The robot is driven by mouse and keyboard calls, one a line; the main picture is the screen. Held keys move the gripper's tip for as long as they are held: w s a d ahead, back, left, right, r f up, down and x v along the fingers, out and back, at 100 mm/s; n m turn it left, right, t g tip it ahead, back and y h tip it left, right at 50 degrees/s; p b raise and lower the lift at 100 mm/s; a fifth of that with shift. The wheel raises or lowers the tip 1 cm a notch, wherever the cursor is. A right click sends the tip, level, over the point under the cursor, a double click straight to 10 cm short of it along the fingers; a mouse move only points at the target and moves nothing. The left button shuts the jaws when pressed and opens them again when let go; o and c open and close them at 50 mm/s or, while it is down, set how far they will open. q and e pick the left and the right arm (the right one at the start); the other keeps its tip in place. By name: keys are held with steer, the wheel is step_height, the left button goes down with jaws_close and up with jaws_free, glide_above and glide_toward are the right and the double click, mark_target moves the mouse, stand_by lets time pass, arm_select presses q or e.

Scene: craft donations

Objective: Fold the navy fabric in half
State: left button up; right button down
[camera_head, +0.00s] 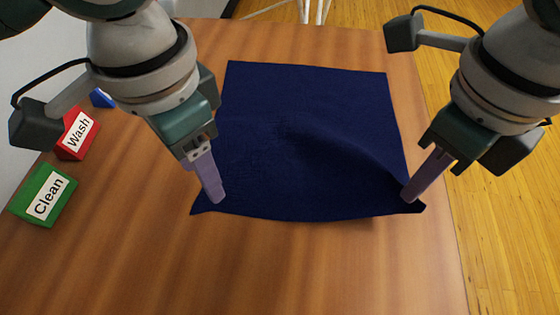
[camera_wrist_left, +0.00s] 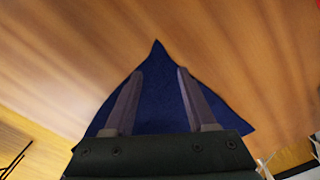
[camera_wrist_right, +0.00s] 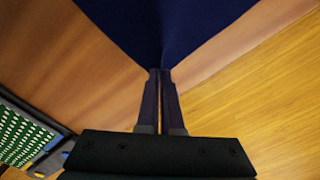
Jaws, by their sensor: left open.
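The navy fabric (camera_head: 300,120) lies spread on the wooden table, roughly square, with a raised ripple towards its near right corner. My left gripper (camera_head: 216,198) is at the near left corner. In the left wrist view its fingers (camera_wrist_left: 160,78) are apart, with the fabric's pointed corner (camera_wrist_left: 157,58) between and beyond them. My right gripper (camera_head: 410,196) is at the near right corner. In the right wrist view its fingers (camera_wrist_right: 160,75) are closed together on the fabric (camera_wrist_right: 165,30), and a small tip of the corner sticks out past them in the head view.
A red box labelled "Wash" (camera_head: 68,148) and a green box labelled "Clean" (camera_head: 22,203) stand along the table's left edge, with a blue item (camera_head: 102,98) behind. The wooden table (camera_head: 300,265) is clear in front of the fabric. Its right edge lies close to my right gripper.

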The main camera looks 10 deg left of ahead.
arm_select(q)
steer(key=shift+f, duration=2)
steer(key=shift+c, duration=0.4)
jaws_close()
steer(key=shift+r, duration=2.5)
